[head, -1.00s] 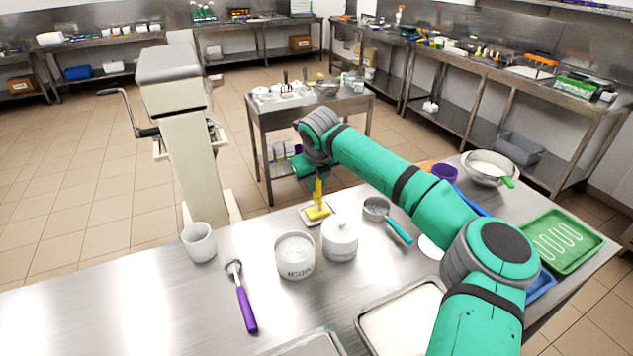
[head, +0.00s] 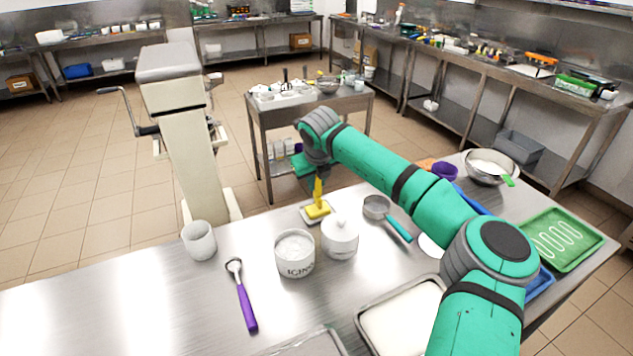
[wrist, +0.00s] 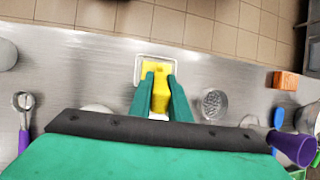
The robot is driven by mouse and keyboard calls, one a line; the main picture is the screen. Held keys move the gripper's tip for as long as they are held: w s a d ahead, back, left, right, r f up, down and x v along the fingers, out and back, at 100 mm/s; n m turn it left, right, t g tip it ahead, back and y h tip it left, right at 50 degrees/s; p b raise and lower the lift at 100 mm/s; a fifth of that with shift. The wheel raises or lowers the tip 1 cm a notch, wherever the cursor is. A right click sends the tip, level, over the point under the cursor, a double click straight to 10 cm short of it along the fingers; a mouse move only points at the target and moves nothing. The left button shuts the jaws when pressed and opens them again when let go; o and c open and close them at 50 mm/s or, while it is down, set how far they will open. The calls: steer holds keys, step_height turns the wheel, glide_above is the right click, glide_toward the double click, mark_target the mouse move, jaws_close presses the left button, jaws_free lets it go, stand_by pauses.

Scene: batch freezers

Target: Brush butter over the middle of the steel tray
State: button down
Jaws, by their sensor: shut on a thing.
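My gripper (wrist: 160,77) is shut on the yellow brush (wrist: 160,90), which stands upright between the green fingers. In the head view the brush (head: 317,207) has its wide end down at a small white square dish (head: 305,219) near the table's far edge. The dish also shows around the brush in the wrist view (wrist: 139,72). I cannot make out butter in the dish. A steel-rimmed tray with a pale flat filling (head: 372,300) lies at the front, partly hidden by my arm. Another grey tray (head: 318,345) is cut off by the bottom edge.
A lidded white pot (head: 340,240), a white tub (head: 295,262) and a teal-handled pan (head: 377,208) stand close to the brush. A purple-handled tool (head: 246,305) and a white cup (head: 199,241) are further left. A green tray (head: 585,258) is at right. The table's left is clear.

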steer(key=shift+r, duration=3.5)
steer(key=shift+w+f, duration=0.1)
